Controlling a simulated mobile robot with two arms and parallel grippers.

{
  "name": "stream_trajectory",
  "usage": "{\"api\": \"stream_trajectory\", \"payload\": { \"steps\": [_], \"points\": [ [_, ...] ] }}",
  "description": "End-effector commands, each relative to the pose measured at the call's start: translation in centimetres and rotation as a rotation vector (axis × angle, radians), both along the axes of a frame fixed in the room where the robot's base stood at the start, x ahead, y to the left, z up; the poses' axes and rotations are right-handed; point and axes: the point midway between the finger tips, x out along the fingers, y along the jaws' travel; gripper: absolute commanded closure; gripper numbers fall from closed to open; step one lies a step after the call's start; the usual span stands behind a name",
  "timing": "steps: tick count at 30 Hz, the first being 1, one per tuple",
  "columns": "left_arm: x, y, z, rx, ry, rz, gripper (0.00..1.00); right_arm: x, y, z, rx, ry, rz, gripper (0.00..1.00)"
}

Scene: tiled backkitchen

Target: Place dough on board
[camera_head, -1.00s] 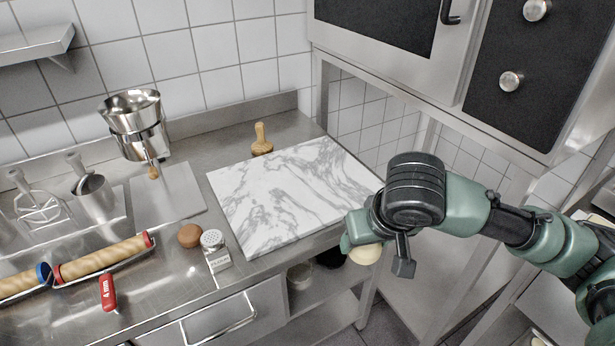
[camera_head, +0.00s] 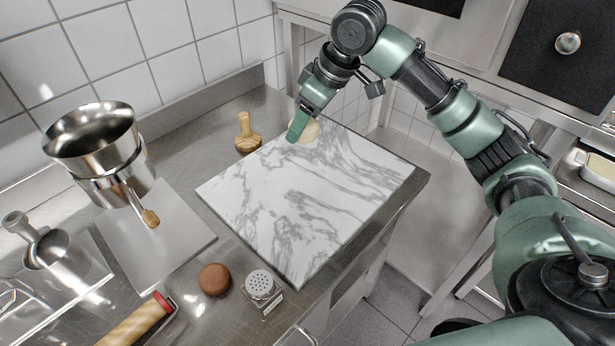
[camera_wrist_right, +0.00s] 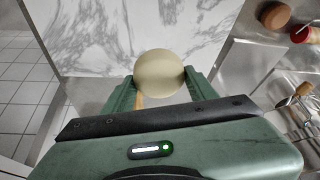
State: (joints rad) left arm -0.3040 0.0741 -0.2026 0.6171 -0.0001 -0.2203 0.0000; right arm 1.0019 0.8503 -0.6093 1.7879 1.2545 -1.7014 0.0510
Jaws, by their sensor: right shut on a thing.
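The dough (camera_head: 311,131) is a pale, cream-coloured ball. My right gripper (camera_head: 300,128) is shut on it, over the far part of the board in the head view. In the right wrist view the dough (camera_wrist_right: 159,72) sits between the two green fingers of the right gripper (camera_wrist_right: 160,84). The board (camera_head: 300,205) is a white marble slab with grey veins on the steel counter. I cannot tell whether the dough touches the board. My left gripper is not in view.
A wooden-handled tool (camera_head: 247,135) stands behind the board. A shaker (camera_head: 259,287) and a brown ball (camera_head: 214,280) are near its front left corner. Metal sieves or bowls (camera_head: 97,150) and a rolling pin (camera_head: 140,322) are at left. The board's middle is clear.

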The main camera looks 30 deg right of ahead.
Motion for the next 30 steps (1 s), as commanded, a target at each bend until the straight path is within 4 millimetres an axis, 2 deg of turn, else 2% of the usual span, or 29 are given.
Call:
{"api": "stream_trajectory", "payload": {
  "steps": [3,7,10,13,17,24,30],
  "points": [
    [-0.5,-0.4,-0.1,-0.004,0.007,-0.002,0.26,1.5,-1.3,1.5,0.004,-0.003,0.132,0.88],
    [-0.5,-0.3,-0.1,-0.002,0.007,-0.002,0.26,2.4,-2.2,2.5,0.002,-0.003,0.242,0.88],
    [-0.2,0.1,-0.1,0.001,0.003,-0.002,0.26,2.7,-2.6,2.8,-0.002,-0.003,0.291,0.88],
    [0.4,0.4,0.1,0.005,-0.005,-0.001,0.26,2.8,-2.8,2.2,-0.002,0.001,0.313,0.88],
    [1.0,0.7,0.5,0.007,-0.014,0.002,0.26,2.7,-2.8,-0.5,-0.005,0.003,0.317,0.88],
    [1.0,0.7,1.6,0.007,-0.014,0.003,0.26,2.7,-2.8,-6.9,-0.004,0.004,0.314,0.88],
    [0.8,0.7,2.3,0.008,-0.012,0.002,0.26,2.7,-2.8,-11.3,-0.004,0.002,0.315,0.88]
  ]
}}
